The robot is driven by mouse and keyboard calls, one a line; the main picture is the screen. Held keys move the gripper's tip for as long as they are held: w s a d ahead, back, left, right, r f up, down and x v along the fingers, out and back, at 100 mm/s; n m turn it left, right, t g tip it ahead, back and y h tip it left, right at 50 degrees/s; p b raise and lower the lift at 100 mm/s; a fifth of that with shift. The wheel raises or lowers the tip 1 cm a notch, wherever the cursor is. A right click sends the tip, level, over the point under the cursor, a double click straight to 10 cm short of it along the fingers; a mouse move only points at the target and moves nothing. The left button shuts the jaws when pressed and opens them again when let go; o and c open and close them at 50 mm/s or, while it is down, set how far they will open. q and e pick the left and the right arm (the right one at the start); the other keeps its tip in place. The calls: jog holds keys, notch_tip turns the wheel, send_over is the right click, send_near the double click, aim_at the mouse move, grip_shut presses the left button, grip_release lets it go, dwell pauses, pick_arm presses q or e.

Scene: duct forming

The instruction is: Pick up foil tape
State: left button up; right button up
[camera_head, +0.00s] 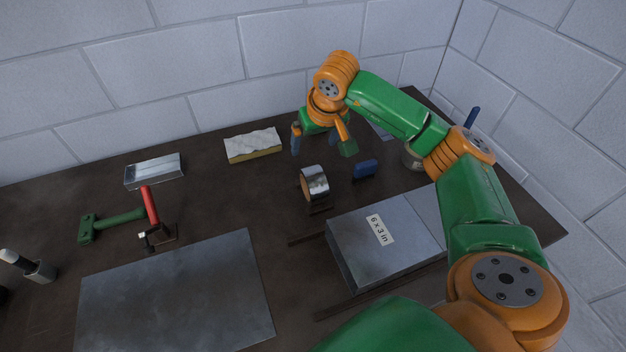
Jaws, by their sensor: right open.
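The foil tape (315,182) is a silver roll with a brown core, standing on edge in a small dark holder on the dark table, near the middle of the view. My right gripper (318,148) is open and empty. Its arm reaches in from the right, and its fingers hang behind and slightly above the tape in the picture, apart from it. My left gripper is not in view.
A duct box labelled "6 x 3 in" (354,262) lies on dark rails right of a flat metal sheet (180,295). A blue block (366,169) sits right of the tape.

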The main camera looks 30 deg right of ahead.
jog(key=b, duration=0.4)
send_over(314, 173)
jog(key=s+a, duration=0.1)
jog(key=s, duration=0.1)
notch_tip(314, 173, down, 4)
jog(key=shift+f, duration=0.2)
notch_tip(314, 173, down, 3)
jog(key=b, duration=0.2)
jog(key=shift+w+d+r+b, duration=0.1)
jog(key=shift+w+b, duration=0.05)
jog(key=shift+b, duration=0.25)
jog(key=shift+w+d+f, duration=0.1)
jog(key=shift+w+f, duration=0.15)
jog(key=shift+f, duration=0.05)
jog(key=shift+w+d+f+p, duration=0.1)
jog(key=shift+w+f+p, duration=0.15)
jog(key=shift+p, duration=0.1)
jog(key=p+x, duration=0.2)
jog(key=x, duration=0.3)
jog(key=shift+d+f, duration=0.1)
jog(key=shift+d, duration=0.05)
jog(key=shift+w+f, duration=0.2)
jog(key=shift+f, duration=0.05)
grip_shut()
